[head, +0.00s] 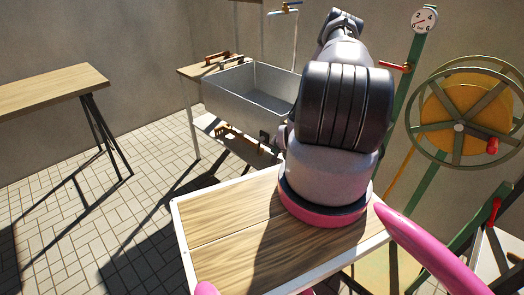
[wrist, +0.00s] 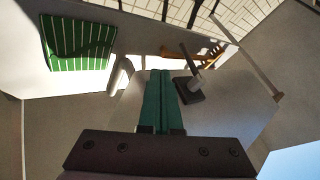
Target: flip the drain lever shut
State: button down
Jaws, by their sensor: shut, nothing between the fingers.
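My gripper (wrist: 160,72) shows in the wrist view with its two green fingers pressed together and nothing between them. Just right of the fingertips is what looks like the drain lever (wrist: 195,76), a grey rod and hub on a dark block. It is mounted on a pale grey surface that appears to be the sink's side. The fingers look close beside it; I cannot tell whether they touch. In the head view the metal sink (head: 228,98) stands beyond my arm, which hides the gripper and most of the lever area.
A wooden-topped board with a white rim (head: 180,225) lies in front of the sink. A wooden table (head: 50,88) stands at left, a large wheel (head: 458,84) at right. In the wrist view are a green striped panel (wrist: 72,42) and a brown wooden piece (wrist: 205,55).

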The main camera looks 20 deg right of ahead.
dwell(0.3)
jog(key=w+a+f, duration=0.1)
jog(key=w+f, duration=0.6)
jog(key=w, duration=0.2)
jog(key=shift+w, duration=0.4)
jog(key=shift+a, duration=0.1)
